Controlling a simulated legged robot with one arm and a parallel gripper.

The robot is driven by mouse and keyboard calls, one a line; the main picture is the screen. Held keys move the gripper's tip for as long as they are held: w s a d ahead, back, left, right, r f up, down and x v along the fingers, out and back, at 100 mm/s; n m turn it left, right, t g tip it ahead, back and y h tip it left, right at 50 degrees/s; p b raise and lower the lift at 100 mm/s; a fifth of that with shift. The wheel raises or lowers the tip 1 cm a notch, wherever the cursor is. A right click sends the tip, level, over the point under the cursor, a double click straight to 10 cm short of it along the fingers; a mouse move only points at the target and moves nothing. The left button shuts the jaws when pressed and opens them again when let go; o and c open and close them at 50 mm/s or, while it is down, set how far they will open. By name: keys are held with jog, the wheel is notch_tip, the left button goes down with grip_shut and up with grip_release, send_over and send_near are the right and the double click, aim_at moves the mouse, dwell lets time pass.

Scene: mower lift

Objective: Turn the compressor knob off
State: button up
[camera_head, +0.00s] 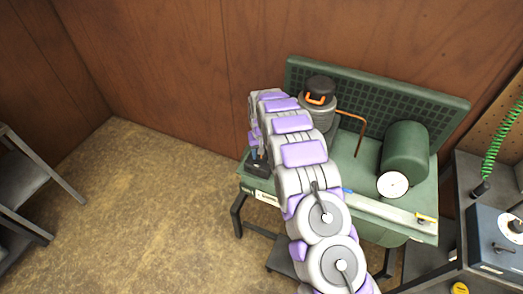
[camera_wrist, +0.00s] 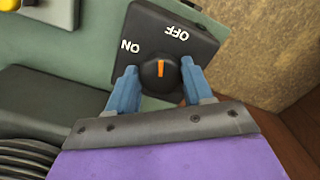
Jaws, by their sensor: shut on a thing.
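The compressor knob (camera_wrist: 159,82) is a round black dial with an orange pointer mark, on a black switch box (camera_wrist: 160,20) with white ON and OFF lettering. The pointer lies between the two words in the wrist view. My gripper (camera_wrist: 158,70) is shut on the knob, with one blue finger at each side. In the head view, my gripper (camera_head: 256,148) is at the left end of the green compressor (camera_head: 385,208), and my arm hides part of the machine. The black box (camera_head: 257,167) shows there just below the fingers; the knob is too small to make out.
A wooden wall (camera_head: 170,70) stands behind the compressor. A dark shelf (camera_head: 475,170) with a blue-grey box (camera_head: 496,240) and a green coiled hose (camera_head: 500,140) is at the right. A grey stand (camera_head: 20,185) is at far left. The floor (camera_head: 140,190) between is clear.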

jog(key=shift+w+a+r+m+p, duration=0.1)
jog(key=shift+m+p, duration=0.2)
jog(key=shift+m, duration=0.75)
jog(key=shift+w+a+r+m+p, duration=0.1)
jog(key=shift+m+p, duration=0.2)
jog(key=shift+m, duration=0.75)
jog(key=o, duration=1)
jog(key=shift+s+f, duration=0.15)
jog(key=shift+o, duration=0.2)
notch_tip(320, 180, up, 17)
jog(key=p, duration=0.1)
jog(key=shift+a, duration=0.1)
